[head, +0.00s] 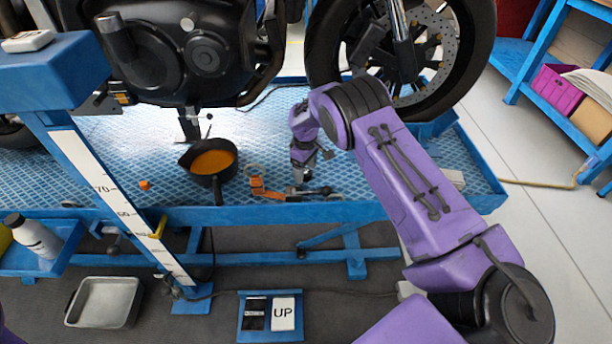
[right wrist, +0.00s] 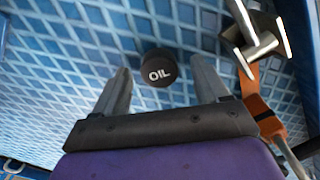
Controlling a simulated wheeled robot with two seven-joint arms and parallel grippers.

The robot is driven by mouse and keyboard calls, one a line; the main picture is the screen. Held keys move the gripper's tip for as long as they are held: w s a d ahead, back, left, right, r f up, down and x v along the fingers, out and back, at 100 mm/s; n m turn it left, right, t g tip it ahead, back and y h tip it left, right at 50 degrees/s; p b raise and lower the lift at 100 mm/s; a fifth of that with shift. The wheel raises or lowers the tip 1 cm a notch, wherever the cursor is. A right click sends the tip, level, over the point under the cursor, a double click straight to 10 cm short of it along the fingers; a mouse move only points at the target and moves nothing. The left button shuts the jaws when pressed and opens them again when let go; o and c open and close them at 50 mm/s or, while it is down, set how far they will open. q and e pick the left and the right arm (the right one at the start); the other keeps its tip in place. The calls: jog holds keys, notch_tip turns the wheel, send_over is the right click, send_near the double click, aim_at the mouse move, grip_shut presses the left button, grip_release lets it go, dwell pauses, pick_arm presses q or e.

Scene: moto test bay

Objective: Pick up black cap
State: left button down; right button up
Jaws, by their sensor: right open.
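The black cap (right wrist: 158,67), marked OIL, lies on the blue tread-plate surface in the right wrist view. My right gripper (right wrist: 160,74) is open and empty, its two fingers pointing down towards the plate. The cap shows in the gap between the fingertips, apart from both of them. In the head view my right gripper (head: 299,172) is low over the blue lift platform (head: 262,115), near its front edge. I cannot make out the cap in the head view, where the gripper seems to hide it. My left gripper is not in view.
An orange-handled tool (head: 262,188) and metal tools lie close to the right gripper. A black pan (head: 205,172) with amber liquid stands to its left. The motorcycle (head: 190,50) stands over the platform behind. A metal tray (head: 104,302) is on the floor.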

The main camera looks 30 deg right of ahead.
jog(key=shift+f, duration=0.3)
jog(key=c, duration=1.1)
jog(key=shift+r, duration=0.15)
